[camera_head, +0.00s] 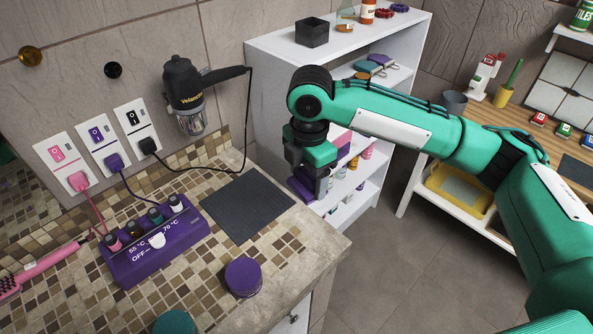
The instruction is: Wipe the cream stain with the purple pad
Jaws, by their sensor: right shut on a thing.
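My right gripper (315,172) reaches in from the right and points down, just beyond the counter's right edge and in front of the white shelf. It is shut on the purple pad (302,188), which shows as a purple block at its fingertips. The gripper partly hides the pad. My left gripper is not in view.
The tiled counter (281,235) holds a dark mat (247,207), a round purple lid or jar (243,277), a purple heater box (154,246) with several small bottles, and a pink brush (40,267). A white shelf unit (272,80) stands behind my right arm.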

